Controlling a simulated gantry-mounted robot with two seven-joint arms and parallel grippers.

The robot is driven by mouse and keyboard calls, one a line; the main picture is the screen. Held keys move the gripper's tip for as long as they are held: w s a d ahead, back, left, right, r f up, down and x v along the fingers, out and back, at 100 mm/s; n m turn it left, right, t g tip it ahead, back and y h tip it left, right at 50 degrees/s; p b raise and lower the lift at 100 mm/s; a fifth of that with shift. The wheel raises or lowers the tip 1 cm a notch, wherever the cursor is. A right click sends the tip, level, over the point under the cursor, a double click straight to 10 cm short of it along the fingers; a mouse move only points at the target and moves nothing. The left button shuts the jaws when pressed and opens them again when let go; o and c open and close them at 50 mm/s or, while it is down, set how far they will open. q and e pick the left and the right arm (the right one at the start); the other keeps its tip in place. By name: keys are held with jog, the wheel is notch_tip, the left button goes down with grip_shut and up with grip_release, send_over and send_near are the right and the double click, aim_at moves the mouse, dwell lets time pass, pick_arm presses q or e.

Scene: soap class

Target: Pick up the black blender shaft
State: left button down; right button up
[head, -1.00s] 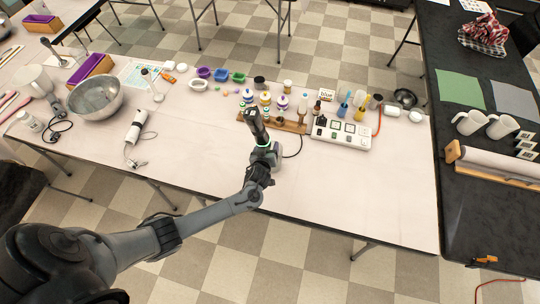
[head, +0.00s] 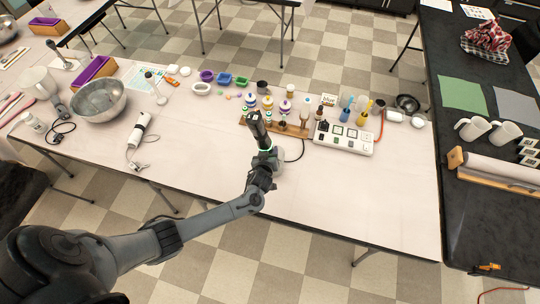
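My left arm reaches in from the lower left over the long pale table. My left gripper (head: 257,124) is beside the wooden rack of small bottles, near the table's middle. Its fingers are dark and small, so I cannot tell whether they are open, shut or holding anything. No black blender shaft can be made out with certainty. A dark grey tool (head: 60,106) with a black cord lies left of the metal bowl (head: 98,101). A white hand-blender body (head: 140,129) with a cord lies right of the bowl. My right gripper is not in view.
The wooden rack (head: 292,129) and a white power strip (head: 345,138) stand near my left gripper. Small coloured cups (head: 223,78) and bottles line the back. The table front right (head: 360,205) is clear. A black counter (head: 425,60) borders the right side.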

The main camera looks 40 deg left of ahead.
aim_at(268, 138)
pick_arm(q)
jog(key=shift+r, duration=0.3)
jog(key=shift+w+r+p, duration=0.1)
jog(key=shift+r+p, duration=0.25)
jog(key=shift+r, duration=4.55)
notch_tip(268, 138, up, 5)
jog(key=p, duration=0.4)
jog(key=shift+f+p, duration=0.15)
jog(key=shift+p, duration=0.25)
notch_tip(268, 138, up, 4)
jog(key=p, duration=0.3)
jog(key=shift+f, duration=0.2)
jog(key=shift+f, duration=0.1)
